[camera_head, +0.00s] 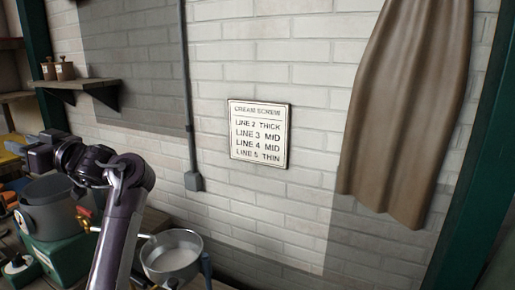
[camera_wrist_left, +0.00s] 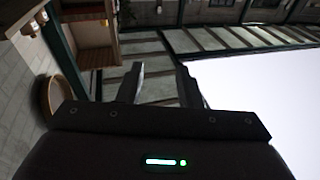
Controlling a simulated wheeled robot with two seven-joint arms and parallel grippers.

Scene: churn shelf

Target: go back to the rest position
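My left arm rises from the bottom of the head view and bends left at its dark joints. My left gripper (camera_head: 22,150) is at the left edge of that view, above a grey pot, with its fingertips hard to make out. In the left wrist view the two fingers of my left gripper (camera_wrist_left: 159,72) stand apart with nothing between them. My right gripper is not in view.
A grey pot (camera_head: 55,203) stands on a green base below my left gripper. A steel pan (camera_head: 171,255) is right of my arm. A wall shelf (camera_head: 77,84) holds small jars. A sign (camera_head: 259,134) and a brown cloth (camera_head: 408,110) hang on the brick wall.

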